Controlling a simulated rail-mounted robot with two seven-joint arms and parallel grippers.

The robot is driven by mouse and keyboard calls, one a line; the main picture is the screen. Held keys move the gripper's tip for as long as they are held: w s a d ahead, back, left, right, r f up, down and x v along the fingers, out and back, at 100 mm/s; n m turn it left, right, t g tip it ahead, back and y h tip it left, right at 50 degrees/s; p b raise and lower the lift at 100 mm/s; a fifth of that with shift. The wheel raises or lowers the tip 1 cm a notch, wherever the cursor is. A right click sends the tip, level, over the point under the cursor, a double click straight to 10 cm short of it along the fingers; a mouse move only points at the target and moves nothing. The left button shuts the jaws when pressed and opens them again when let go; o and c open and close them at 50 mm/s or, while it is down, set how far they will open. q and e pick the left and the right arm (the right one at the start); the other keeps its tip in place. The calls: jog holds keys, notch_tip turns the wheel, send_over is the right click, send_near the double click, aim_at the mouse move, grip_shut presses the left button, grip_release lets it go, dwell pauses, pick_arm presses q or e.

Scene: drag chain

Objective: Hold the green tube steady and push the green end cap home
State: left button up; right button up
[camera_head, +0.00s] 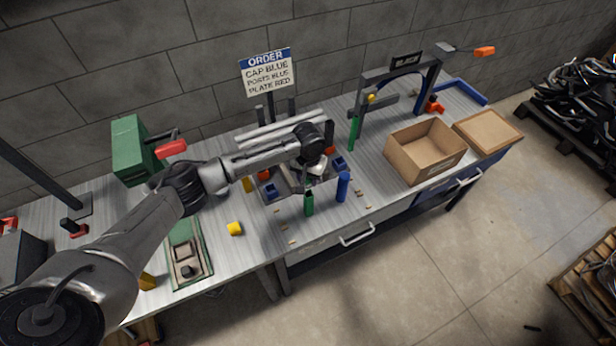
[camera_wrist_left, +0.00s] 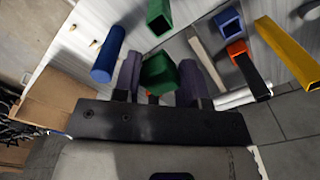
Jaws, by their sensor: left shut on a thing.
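My left gripper (camera_head: 313,172) reaches over the middle of the bench, and its fingers point down. In the left wrist view its two fingers (camera_wrist_left: 160,80) are shut on a square green piece (camera_wrist_left: 160,72). I cannot tell whether this is the end cap or a tube end. A second green piece (camera_wrist_left: 158,17) with an open end shows beyond the fingers, apart from them. In the head view a green tube (camera_head: 308,204) stands near the bench's front edge, below the gripper. A blue cylinder (camera_head: 342,186) stands to its right; it also shows in the left wrist view (camera_wrist_left: 108,55). My right gripper is not in view.
A sign (camera_head: 268,74) reads cap blue, posts blue, plate red. A yellow piece (camera_head: 235,229) and a green tray (camera_head: 204,240) lie at the front left. Small parts crowd the gripper.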

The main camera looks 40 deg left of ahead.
pick_arm(q)
jog(key=shift+r+p, duration=0.15)
jog(key=shift+p, duration=0.55)
notch_tip(320, 180, down, 6)
jog(key=b, duration=0.2)
jog(key=shift+p, duration=1.2)
dwell(2.0)
jog(key=shift+f+b, duration=0.4)
jog(key=shift+f, duration=0.5)
jog(key=o, duration=1)
jog(key=shift+c, duration=0.2)
notch_tip(320, 180, up, 14)
jog(key=shift+f, duration=0.1)
